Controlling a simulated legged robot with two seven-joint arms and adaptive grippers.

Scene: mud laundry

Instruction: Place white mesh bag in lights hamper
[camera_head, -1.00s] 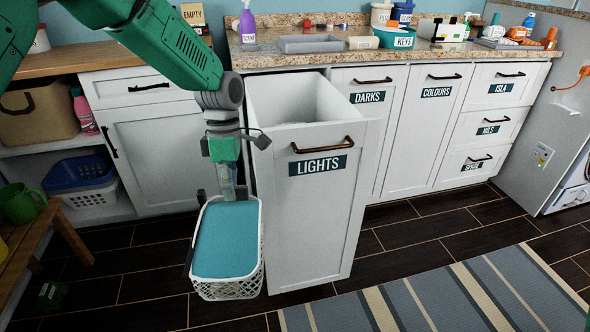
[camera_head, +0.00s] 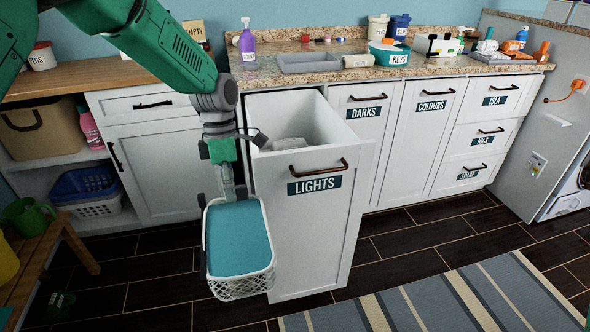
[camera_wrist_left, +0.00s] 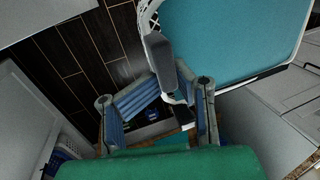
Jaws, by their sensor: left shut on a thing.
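The open lights hamper (camera_head: 315,230) is a white pull-out drawer front with a dark handle and a LIGHTS label. A pale, whitish lump (camera_head: 289,144) shows inside it near the front; it may be the white mesh bag, but I cannot tell for certain. My left gripper (camera_head: 229,190) hangs at the hamper's left side, pointing down. It is shut on the handle of a white lattice basket (camera_head: 240,284) with a flat teal top, which also fills the upper right of the left wrist view (camera_wrist_left: 235,35). My right gripper is out of view.
Shut DARKS (camera_head: 362,130) and COLOURS (camera_head: 428,130) fronts stand to the right. A counter (camera_head: 300,84) with bottles and a sink runs above. A wooden bench (camera_head: 35,265) stands at left. A striped rug (camera_head: 450,300) covers the front right floor.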

